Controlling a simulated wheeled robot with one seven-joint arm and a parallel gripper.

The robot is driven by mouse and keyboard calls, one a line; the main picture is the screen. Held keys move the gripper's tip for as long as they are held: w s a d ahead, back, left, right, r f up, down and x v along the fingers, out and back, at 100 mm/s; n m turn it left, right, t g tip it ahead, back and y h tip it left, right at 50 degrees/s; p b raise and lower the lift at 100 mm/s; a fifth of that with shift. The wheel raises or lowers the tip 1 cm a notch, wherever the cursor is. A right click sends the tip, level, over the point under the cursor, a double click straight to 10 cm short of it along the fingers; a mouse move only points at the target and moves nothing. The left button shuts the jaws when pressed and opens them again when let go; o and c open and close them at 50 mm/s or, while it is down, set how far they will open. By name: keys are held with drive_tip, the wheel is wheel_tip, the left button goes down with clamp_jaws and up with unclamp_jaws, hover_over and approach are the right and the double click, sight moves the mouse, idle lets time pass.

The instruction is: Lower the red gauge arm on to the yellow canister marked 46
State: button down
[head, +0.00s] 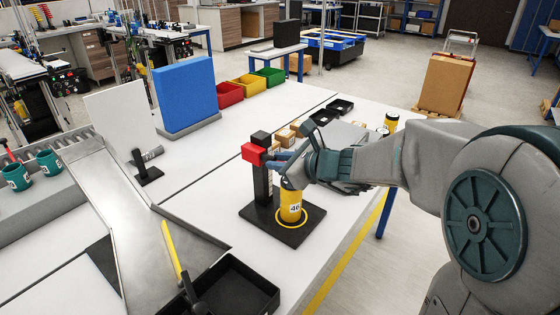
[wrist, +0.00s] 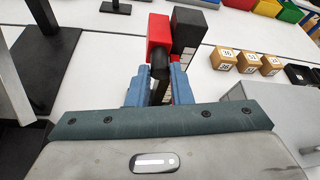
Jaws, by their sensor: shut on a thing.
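The yellow canister marked 46 (head: 291,205) stands upright inside a yellow ring on the black gauge base (head: 262,226). A black post rises from the base beside it. The red gauge arm (head: 252,153) sits at the upper part of the post, beside its black top block (head: 261,138); the arm's red block (wrist: 159,32) also shows in the wrist view. My gripper (wrist: 160,88) is shut on a dark bar of the gauge arm, its blue fingers on either side. In the head view my gripper (head: 277,160) is above the canister and hides its top.
Small numbered boxes (wrist: 246,62) stand behind the gauge. Black trays (head: 322,117) and another yellow canister (head: 391,122) are farther back. A metal chute (head: 128,220) and a black bin (head: 238,288) lie left and in front. White table is free left of the gauge.

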drive_tip(key=shift+s+f+b, duration=0.1)
drive_tip(key=shift+f+b, duration=1.7)
drive_tip(key=shift+f, duration=0.45)
drive_tip(key=c, duration=1.3)
unclamp_jaws()
drive_tip(key=v, duration=1.4)
drive_tip(key=shift+p, duration=0.4)
